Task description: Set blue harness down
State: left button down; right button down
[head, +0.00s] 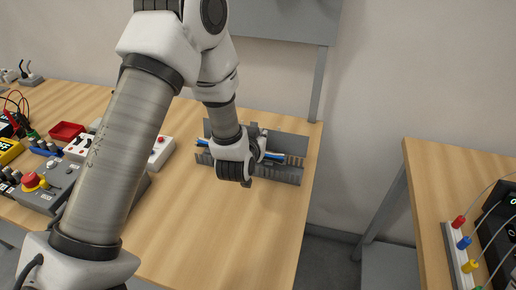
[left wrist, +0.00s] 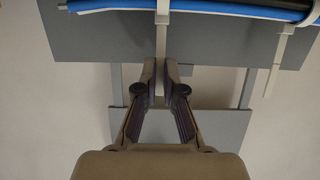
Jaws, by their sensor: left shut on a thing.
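The blue harness (head: 274,156) is a bundle of blue, black and white wires with pale cable ties. In the head view it spans the grey slotted tray (head: 287,174), its middle hidden by my left gripper (head: 247,180). I cannot tell whether it rests on the tray or is just above it. In the left wrist view the harness (left wrist: 230,10) runs across the top. There my left gripper (left wrist: 161,76) is shut on a pale tie tail hanging from the harness. My right gripper is not in view.
The tray stands near the right edge of the wooden table (head: 240,240). A control box with a red button (head: 32,180), a red bin (head: 67,131) and a yellow meter (head: 9,152) are at left. A gap separates the second table (head: 430,180). The front table area is clear.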

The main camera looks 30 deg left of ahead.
pick_arm(q)
notch_tip(320, 180, down, 3)
jog(key=shift+s, duration=0.1)
jog(key=shift+s+d+f, duration=0.15)
jog(key=shift+f, duration=0.3)
jog(key=c, duration=1.3)
grip_release()
jog(key=shift+r, duration=0.1)
